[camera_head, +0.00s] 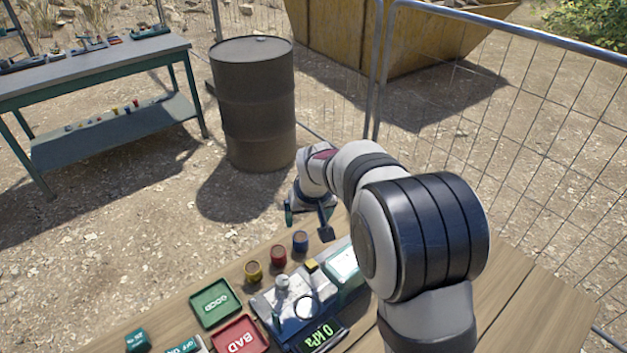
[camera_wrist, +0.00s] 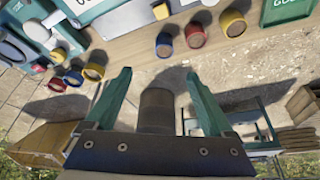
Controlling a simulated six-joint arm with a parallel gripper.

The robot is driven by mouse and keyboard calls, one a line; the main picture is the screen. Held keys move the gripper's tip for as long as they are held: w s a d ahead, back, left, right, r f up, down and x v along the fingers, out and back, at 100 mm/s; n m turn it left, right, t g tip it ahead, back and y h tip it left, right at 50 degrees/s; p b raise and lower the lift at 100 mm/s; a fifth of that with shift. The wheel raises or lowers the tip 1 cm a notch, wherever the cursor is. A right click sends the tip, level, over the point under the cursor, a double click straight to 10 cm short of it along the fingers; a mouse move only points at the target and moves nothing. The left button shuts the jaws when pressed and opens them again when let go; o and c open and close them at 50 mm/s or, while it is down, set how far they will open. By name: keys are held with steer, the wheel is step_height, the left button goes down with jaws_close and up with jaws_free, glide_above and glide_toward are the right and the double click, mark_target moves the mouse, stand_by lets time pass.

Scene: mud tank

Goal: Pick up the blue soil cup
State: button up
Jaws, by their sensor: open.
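The blue soil cup (camera_head: 300,243) stands upright on the wooden table at the end of a row, beside a red cup (camera_head: 279,256) and a yellow cup (camera_head: 253,272). In the wrist view the blue cup (camera_wrist: 165,45) lies beyond the fingertips, with brown soil in its top. My gripper (camera_head: 307,224) is open and empty, above the table's far edge and near the blue cup, apart from it. In the wrist view its two teal fingers (camera_wrist: 157,76) are spread wide with nothing between them.
A green GOOD tray (camera_head: 216,303) and a red BAD tray (camera_head: 239,337) lie near the cups. A device with a green kPa display (camera_head: 321,336) is close by. The wrist view shows another blue, red and yellow cup group (camera_wrist: 75,77) at left.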

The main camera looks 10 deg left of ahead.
glide_toward(300, 237)
steer(key=x, duration=0.4)
steer(key=shift+d+f, duration=0.35)
steer(key=shift+f, duration=0.1)
steer(key=x, duration=0.5)
steer(key=shift+w+a, duration=0.15)
steer(key=shift+a, duration=0.25)
steer(key=shift+r, duration=0.1)
jaws_close()
